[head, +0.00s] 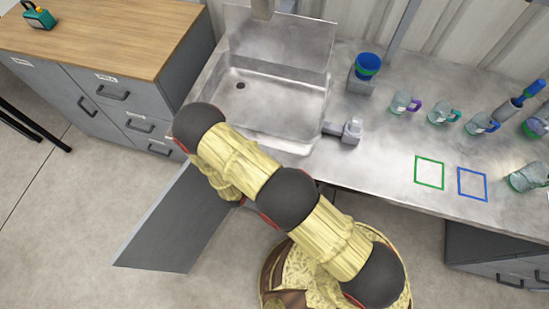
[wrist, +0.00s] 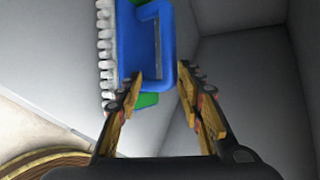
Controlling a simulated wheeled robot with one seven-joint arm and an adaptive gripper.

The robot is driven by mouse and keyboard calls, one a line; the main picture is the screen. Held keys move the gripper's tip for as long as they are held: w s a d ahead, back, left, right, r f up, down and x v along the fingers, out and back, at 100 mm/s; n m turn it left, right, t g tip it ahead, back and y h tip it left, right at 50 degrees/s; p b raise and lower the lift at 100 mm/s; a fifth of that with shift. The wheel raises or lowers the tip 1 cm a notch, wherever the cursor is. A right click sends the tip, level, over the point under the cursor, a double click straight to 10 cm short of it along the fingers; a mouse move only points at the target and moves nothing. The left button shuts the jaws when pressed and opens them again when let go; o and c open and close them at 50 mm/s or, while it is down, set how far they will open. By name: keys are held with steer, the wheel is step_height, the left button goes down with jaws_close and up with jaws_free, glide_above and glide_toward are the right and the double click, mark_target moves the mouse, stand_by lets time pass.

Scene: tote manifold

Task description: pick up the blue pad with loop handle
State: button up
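The blue pad with loop handle (wrist: 138,45) shows in the wrist view, just beyond my fingertips. A row of white tufts runs along its left side, and its loop handle is toward the right. My gripper (wrist: 160,80) is open, with one finger on each side of the pad's near end. I cannot tell whether either finger touches it. Neither pad nor gripper can be made out in the head view, where my arm reaches down at the counter's front by the sink.
Green pieces (wrist: 147,100) show by the pad. Grey walls (wrist: 240,70) enclose it closely on the right. In the head view, a grey door (head: 165,225) stands open below the sink (head: 270,105). Several mugs stand on the counter (head: 385,150) at right.

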steer(key=shift+w+d+f, duration=0.25)
steer(key=shift+w, duration=0.05)
steer(key=shift+c, duration=0.5)
steer(key=shift+s, duration=0.1)
steer(key=c, duration=0.6)
steer(key=shift+c, duration=0.7)
